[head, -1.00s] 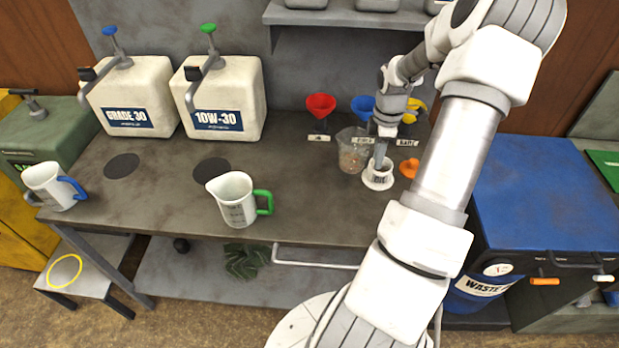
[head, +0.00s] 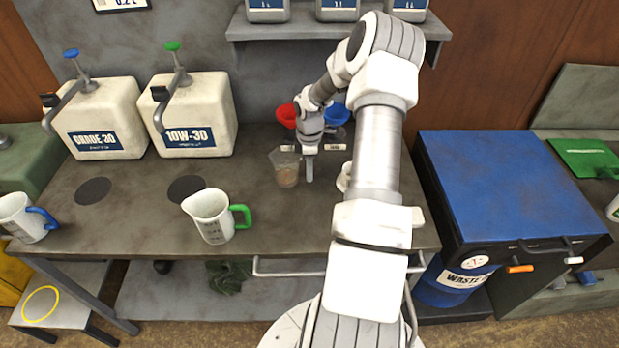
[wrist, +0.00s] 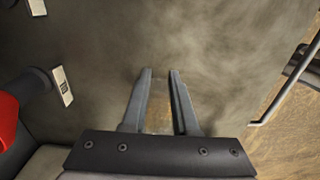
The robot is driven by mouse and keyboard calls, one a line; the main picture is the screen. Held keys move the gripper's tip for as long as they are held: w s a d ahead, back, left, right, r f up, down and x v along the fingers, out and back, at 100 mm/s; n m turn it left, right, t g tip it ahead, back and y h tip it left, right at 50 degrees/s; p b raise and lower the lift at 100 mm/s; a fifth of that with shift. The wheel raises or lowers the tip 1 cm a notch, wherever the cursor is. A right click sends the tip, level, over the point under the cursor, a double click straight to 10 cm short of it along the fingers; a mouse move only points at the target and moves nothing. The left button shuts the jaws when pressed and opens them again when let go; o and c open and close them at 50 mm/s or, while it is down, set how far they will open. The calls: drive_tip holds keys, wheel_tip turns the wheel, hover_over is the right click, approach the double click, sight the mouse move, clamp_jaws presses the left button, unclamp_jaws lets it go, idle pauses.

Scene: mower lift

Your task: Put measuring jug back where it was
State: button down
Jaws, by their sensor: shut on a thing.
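A clear jug (head: 286,170) with brownish contents is at the middle of the bench in the head view. My gripper (head: 310,178) points down at its right side and is shut on it. Whether the jug's base touches the bench cannot be told. In the wrist view my gripper (wrist: 159,75) has its fingers near together with a brownish patch between them; the jug itself is hardly visible there. A white measuring jug with a green handle (head: 210,217) stands at the bench front, and one with a blue handle (head: 20,218) stands at the left end.
Two dark round discs (head: 187,189) lie below the taps of two white oil containers (head: 188,115). Red (head: 287,115) and blue (head: 337,114) funnels are behind my gripper. A white ring-like part (head: 343,178) is partly behind my arm. A stool (head: 75,305) bears a yellow ring.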

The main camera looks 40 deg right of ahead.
sight(310, 188)
drive_tip(key=shift+f+p, duration=0.3)
drive_tip(key=shift+f, duration=1.5)
drive_tip(key=shift+f, duration=0.1)
drive_tip(key=shift+f, duration=0.15)
drive_tip(key=c, duration=0.7)
unclamp_jaws()
wheel_tip(310, 188, up, 11)
drive_tip(key=shift+r+b, duration=0.15)
drive_tip(key=shift+b, duration=0.25)
drive_tip(key=shift+s+r, duration=0.1)
drive_tip(key=shift+r, duration=0.5)
